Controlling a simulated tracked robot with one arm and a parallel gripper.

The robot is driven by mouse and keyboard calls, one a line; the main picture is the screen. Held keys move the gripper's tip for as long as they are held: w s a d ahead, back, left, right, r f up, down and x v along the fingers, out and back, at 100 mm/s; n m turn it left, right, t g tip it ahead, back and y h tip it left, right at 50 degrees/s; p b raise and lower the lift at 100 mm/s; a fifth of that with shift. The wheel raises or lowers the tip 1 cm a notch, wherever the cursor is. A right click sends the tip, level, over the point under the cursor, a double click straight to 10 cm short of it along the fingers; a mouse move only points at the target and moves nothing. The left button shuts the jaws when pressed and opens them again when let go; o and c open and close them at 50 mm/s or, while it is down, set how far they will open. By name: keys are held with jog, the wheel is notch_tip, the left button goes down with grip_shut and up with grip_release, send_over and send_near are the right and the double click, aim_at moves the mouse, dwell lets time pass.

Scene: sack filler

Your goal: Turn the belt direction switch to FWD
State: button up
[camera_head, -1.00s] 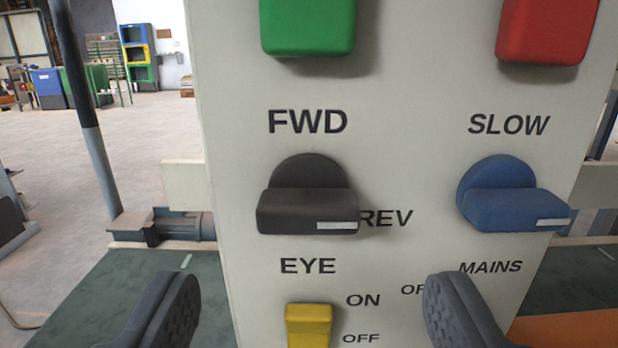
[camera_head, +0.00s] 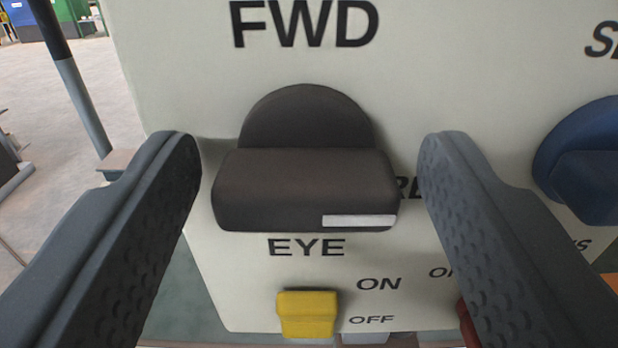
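The belt direction switch (camera_head: 305,185) is a dark grey-brown knob on the cream panel, with a round back and a wide horizontal bar. Its white mark is at the bar's right end, on the side of the REV label, which is partly hidden by my right finger. The FWD label (camera_head: 305,24) is above the knob. My gripper (camera_head: 310,165) is open, with one finger on each side of the knob. Gaps show between the fingers and the bar, so neither appears to touch it.
A blue knob (camera_head: 590,165) is close to the right finger. Below the switch, a yellow EYE switch (camera_head: 307,314) has ON and OFF labels. A red part (camera_head: 467,326) shows partly behind the right finger. Floor (camera_head: 100,60) is open left of the panel (camera_head: 165,50).

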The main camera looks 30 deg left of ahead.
jog(key=c, duration=0.7)
jog(key=shift+d, duration=0.1)
jog(key=shift+c, duration=0.2)
jog(key=shift+n+b, duration=0.3)
jog(key=shift+n, duration=0.1)
jog(key=n+b, duration=0.2)
jog(key=n, duration=0.1)
jog(key=n+b, duration=0.3)
jog(key=n, duration=0.1)
jog(key=shift+f+n, duration=0.1)
jog(key=shift+n, duration=0.2)
jog(key=n+b, duration=0.4)
jog(key=n, duration=0.1)
jog(key=shift+s+a+f+n+b, duration=0.1)
jog(key=shift+n+b, duration=0.55)
jog(key=shift+n, duration=0.45)
jog(key=shift+a+f+n+b, duration=0.1)
jog(key=shift+n+b, duration=0.55)
jog(key=shift+n, duration=0.45)
